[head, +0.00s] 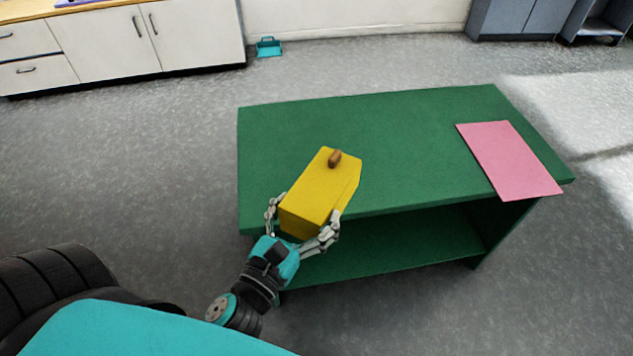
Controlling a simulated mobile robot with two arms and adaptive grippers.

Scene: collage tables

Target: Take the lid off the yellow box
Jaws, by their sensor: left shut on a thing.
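The yellow box (310,205) is at the front left edge of the green table (420,135). A small brown knob (335,159) stands on its top, toward the far end. I cannot make out a clear seam between lid and box. My left gripper (304,222) is shut on the yellow box, with one finger on each side of its near end. The underside of the box is hidden, so I cannot tell if it rests on the table or is held just above it. My right gripper is not in view.
A pink sheet (508,160) lies at the right end of the table. The table top between box and sheet is clear, and a lower shelf (400,247) shows below. White cabinets (110,45) and a teal dustpan-like item (268,47) are far back.

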